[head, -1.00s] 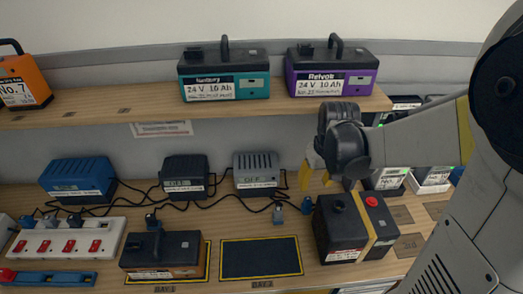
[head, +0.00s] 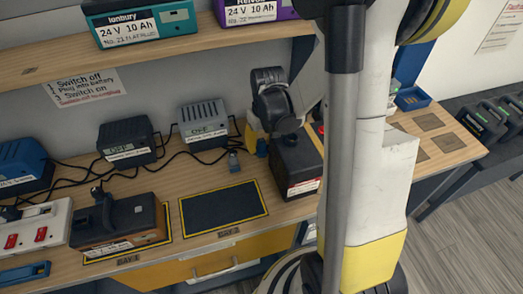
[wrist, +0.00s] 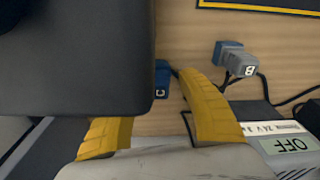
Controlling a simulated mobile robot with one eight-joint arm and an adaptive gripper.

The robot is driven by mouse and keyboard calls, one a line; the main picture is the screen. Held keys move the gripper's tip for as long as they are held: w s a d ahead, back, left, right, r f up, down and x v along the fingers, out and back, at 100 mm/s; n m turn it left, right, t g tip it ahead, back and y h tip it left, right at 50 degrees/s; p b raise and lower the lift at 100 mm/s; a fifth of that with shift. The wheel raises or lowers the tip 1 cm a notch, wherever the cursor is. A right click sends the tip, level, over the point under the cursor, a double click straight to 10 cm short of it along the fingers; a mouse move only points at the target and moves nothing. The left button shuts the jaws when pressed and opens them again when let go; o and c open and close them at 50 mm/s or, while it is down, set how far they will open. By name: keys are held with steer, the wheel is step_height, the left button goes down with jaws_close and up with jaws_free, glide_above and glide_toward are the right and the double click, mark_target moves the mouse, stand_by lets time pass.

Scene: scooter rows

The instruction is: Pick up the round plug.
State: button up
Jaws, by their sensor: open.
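A small blue plug marked C (wrist: 162,80) lies on the bench in the wrist view, partly hidden by a dark battery. It also shows in the head view (head: 262,147), behind that battery. A grey and blue plug marked B (wrist: 238,62) lies to its right; it is grey in the head view (head: 233,160). I cannot tell from these frames which plug is round. My gripper (wrist: 158,100) is open, with yellow fingers on either side of plug C's line and apart from it. The left finger is partly hidden by the battery. The gripper also shows in the head view (head: 256,139).
The dark battery (head: 293,163) stands close beside my gripper. Chargers marked OFF (head: 203,124) and loose black cables lie to the left. An empty yellow-edged bay (head: 224,208) is at the front. A shelf (head: 150,60) with batteries runs above the bench.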

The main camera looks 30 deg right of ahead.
jaws_close()
stand_by(0.4)
